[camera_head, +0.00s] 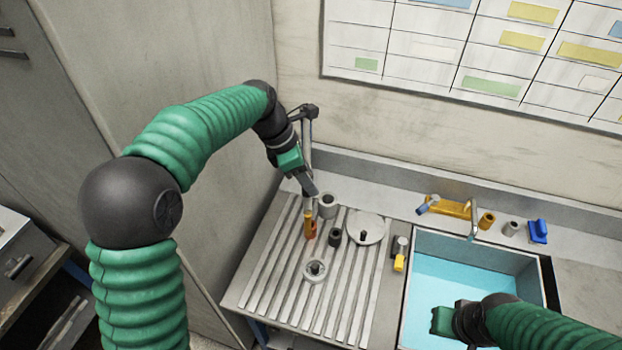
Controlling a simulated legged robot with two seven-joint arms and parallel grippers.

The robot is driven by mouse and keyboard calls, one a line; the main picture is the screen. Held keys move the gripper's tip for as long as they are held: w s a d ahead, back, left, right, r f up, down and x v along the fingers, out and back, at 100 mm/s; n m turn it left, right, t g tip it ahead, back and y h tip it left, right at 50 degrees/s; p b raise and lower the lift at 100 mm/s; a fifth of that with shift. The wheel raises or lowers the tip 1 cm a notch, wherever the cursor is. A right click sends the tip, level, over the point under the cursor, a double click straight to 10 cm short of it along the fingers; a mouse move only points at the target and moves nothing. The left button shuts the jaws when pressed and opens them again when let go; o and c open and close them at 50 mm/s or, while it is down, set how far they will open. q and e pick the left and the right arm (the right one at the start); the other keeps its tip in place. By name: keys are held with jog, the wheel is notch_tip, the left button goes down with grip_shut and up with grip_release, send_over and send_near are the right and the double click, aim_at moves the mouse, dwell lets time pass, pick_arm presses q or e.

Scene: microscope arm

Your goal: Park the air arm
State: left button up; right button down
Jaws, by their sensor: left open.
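The air arm, as far as I can tell, is the grey jointed arm (305,135) at the back left corner. Its dark top joint is high by the wall, and a grey tube hangs down from it. An orange piece (310,224) is below, near the tube's lower end; I cannot tell whether it is joined to the arm. My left gripper (310,188) points down right beside the tube, overlapping it in view. It is open; whether it touches the tube is unclear. My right gripper (440,321) is over the sink, its fingertips not clear.
The ribbed drainboard (262,285) holds a grey cylinder (328,205), a dark cup (335,237), a pale disc (369,229) and a ring-shaped piece (315,270). The blue-lined sink (480,283) is to the right, with a tap (473,218) behind. The drainboard's front left is clear.

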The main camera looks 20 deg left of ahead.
pick_arm(q)
jog(key=x, duration=0.3)
jog(key=shift+d+r, duration=0.1)
jog(key=shift+d, duration=0.2)
jog(key=shift+a, duration=0.35)
jog(key=shift+c, duration=0.6)
jog(key=shift+a, duration=0.25)
jog(key=c, duration=0.5)
jog(key=shift+s+d+r, duration=0.1)
grip_shut()
jog(key=shift+d, duration=0.3)
jog(key=shift+a+r, duration=0.15)
